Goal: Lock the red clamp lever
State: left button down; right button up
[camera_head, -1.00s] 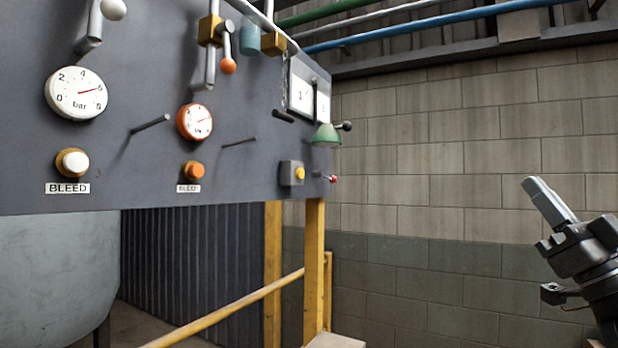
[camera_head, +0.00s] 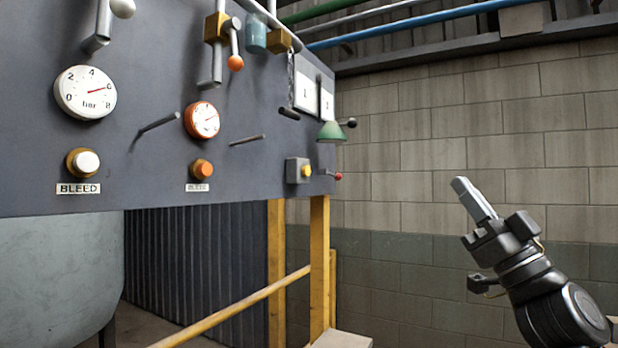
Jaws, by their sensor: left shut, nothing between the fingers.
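A small lever with a red tip (camera_head: 338,176) sticks out at the lower right edge of the grey panel, beside a yellow button on a grey box. I take it for the red clamp lever; it is too small to tell whether it is locked.
The grey panel (camera_head: 160,180) carries gauges, bleed buttons, thin rods and an orange-ball lever (camera_head: 236,62). A green cone with a black-ball lever (camera_head: 350,122) sits above the red tip. A yellow post (camera_head: 319,265) and rail stand below. A block wall is behind my gripper.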

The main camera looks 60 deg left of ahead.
aim_at(338, 176)
jog(key=u, duration=1)
jog(key=i, duration=1.65)
